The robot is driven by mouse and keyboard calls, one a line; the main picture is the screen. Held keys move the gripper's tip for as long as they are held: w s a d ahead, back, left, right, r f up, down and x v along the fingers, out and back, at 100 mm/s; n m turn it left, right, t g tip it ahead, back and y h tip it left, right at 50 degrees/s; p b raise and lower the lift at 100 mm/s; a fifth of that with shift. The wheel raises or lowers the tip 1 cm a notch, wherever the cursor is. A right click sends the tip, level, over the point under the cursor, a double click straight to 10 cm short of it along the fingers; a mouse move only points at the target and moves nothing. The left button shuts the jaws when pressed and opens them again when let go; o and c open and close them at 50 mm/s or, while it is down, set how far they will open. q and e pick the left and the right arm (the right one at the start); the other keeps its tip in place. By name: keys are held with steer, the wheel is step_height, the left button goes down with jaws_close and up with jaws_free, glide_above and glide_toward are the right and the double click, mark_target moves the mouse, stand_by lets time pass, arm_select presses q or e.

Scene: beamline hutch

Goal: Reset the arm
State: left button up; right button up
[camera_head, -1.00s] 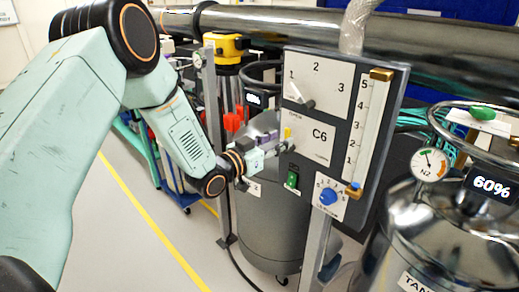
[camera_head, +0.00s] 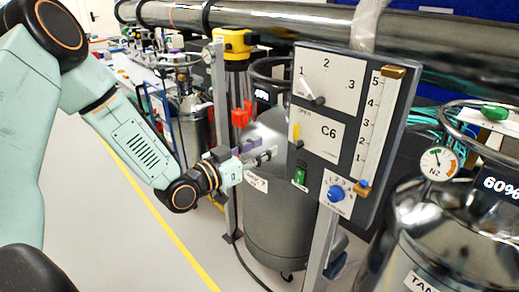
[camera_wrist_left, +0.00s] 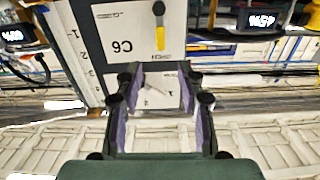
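My left gripper (camera_head: 268,154) is in front of the grey tank, left of the C6 panel (camera_head: 322,175) and apart from it. In the left wrist view the gripper (camera_wrist_left: 158,82) has its two purple-lined fingers spread, with nothing held between them. The panel shows upside down behind them. My right gripper is out of view.
A grey tank (camera_head: 272,215) stands behind the panel's left edge. A shiny tank (camera_head: 450,245) with an N2 gauge (camera_head: 438,163) and a 60% display (camera_head: 500,187) is at the right. A large pipe (camera_head: 270,25) crosses above. The floor (camera_head: 110,230) at left is open.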

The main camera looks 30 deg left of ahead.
arm_select(q)
steer(key=s+d+f+n+g+y+b, duration=0.1)
steer(key=s+f+n+g+y, duration=0.2)
steer(key=s+f, duration=0.5)
steer(key=s+d+f+n+g+y+b, duration=0.1)
steer(key=s+d+f+n+g+b, duration=0.3)
steer(key=f, duration=0.9)
steer(key=s+f+m+g+y+b, duration=0.1)
steer(key=s+f+g+b, duration=0.1)
steer(key=s+f+g, duration=0.3)
steer(key=s+f+m+g+y+b, duration=0.1)
steer(key=s+f+g, duration=0.4)
steer(key=s+f, duration=0.8)
steer(key=s+b, duration=0.1)
steer(key=s, duration=0.7)
steer(key=shift+a, duration=0.1)
